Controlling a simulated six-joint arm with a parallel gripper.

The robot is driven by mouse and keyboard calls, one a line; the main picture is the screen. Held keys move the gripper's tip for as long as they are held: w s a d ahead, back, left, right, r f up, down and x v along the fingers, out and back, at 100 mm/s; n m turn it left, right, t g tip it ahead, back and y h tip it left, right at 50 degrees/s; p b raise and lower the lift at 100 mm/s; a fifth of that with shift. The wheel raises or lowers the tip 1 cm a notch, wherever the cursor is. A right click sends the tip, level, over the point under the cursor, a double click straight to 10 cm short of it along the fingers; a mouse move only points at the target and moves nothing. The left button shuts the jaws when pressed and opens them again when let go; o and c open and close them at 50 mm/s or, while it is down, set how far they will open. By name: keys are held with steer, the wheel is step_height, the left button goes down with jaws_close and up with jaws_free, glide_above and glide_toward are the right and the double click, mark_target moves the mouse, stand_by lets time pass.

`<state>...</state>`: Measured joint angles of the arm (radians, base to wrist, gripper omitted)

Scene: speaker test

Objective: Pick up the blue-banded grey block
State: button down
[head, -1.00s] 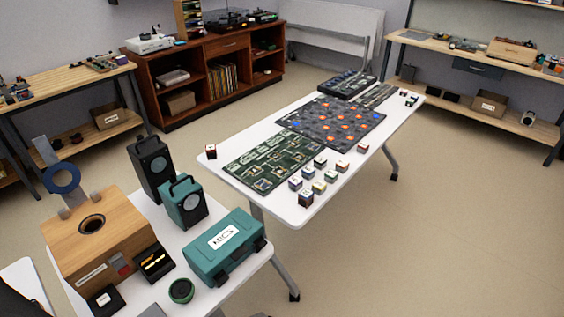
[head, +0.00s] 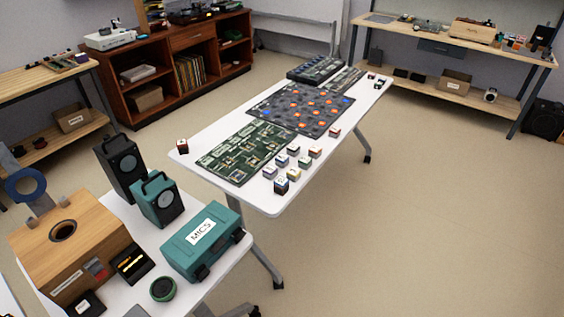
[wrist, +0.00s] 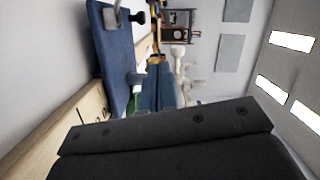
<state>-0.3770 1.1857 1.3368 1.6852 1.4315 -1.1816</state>
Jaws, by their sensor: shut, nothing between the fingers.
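Several small cube blocks sit at the near right end of the white table in the head view. The nearest, a dark block (head: 281,185), shows some blue on its side. A paler block (head: 270,172) and a greyish block (head: 282,160) stand close to it. The blocks are too small to tell for sure which one is grey with a blue band. My gripper (wrist: 170,135) shows only in the wrist view, as a dark bar across the bottom, shut and empty. The wrist view faces the room sideways, and no block shows in it.
A circuit-patterned green mat (head: 243,152) and a dark mat with orange dots (head: 300,108) lie beside the blocks. A red-and-black block (head: 182,146) stands apart at the left edge. A nearer table holds a teal case (head: 202,240), speakers (head: 158,199) and a wooden box (head: 70,245).

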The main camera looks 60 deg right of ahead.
stand_by(0.3)
steer(key=c, duration=0.7)
jaws_free()
steer(key=shift+c, duration=0.2)
